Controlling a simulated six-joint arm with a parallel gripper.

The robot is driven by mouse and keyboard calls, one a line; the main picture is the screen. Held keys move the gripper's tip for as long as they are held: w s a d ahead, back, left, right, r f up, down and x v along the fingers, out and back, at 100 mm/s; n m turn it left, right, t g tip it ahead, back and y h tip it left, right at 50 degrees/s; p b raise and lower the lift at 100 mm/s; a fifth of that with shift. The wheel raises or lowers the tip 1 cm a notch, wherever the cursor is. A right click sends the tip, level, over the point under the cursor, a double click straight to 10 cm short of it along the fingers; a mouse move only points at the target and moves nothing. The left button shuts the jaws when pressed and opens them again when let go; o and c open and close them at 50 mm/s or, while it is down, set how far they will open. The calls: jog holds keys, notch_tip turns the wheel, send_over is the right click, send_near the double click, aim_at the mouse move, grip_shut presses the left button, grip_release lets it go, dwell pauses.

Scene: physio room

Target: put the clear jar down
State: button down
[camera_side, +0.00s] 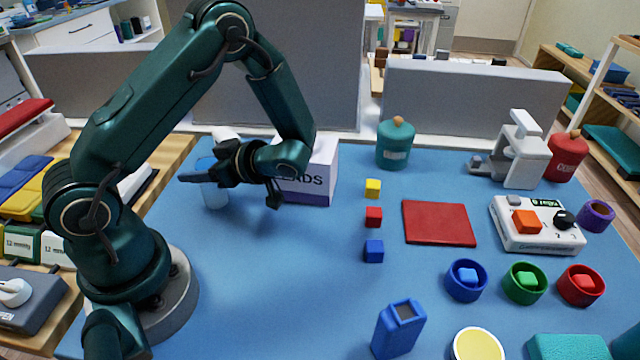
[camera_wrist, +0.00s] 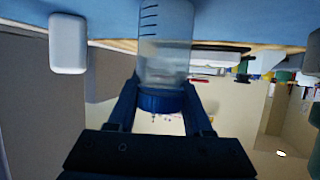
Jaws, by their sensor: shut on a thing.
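The clear jar (camera_side: 215,192) is on the left of the blue mat in the side view, partly hidden by my gripper (camera_side: 208,176). In the wrist view the jar (camera_wrist: 165,50) shows dark measuring marks and a blue lid (camera_wrist: 162,101). My gripper (camera_wrist: 161,92) is shut on the jar at its lid end, one finger on each side. The jar looks upright, its base at or close to the mat. I cannot tell whether it touches.
The blue mat (camera_side: 290,290) is bare in front of the jar. A white box (camera_side: 318,170) marked "ADS" stands close behind my wrist. Small yellow (camera_side: 373,188), red (camera_side: 374,217) and blue (camera_side: 374,251) cubes and a red pad (camera_side: 438,223) lie to the right.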

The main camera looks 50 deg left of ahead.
jog(key=shift+c, duration=1.6)
grip_release()
jog(key=shift+f, duration=0.1)
jog(key=shift+w+d+r, duration=0.1)
jog(key=shift+d+r, duration=0.05)
jog(key=shift+r, duration=0.05)
jog(key=v, duration=1)
jog(key=s+d+r+m+t+h, duration=0.2)
jog(key=d+m+t+h, duration=0.3)
jog(key=m, duration=0.6)
jog(key=s+d+r+m+t+h, duration=0.2)
jog(key=d+r+m+t+h, duration=0.3)
jog(key=m, duration=0.7)
jog(key=shift+s+d+t+h, duration=0.35)
jog(key=shift+t+h, duration=0.35)
jog(key=shift+h, duration=0.3)
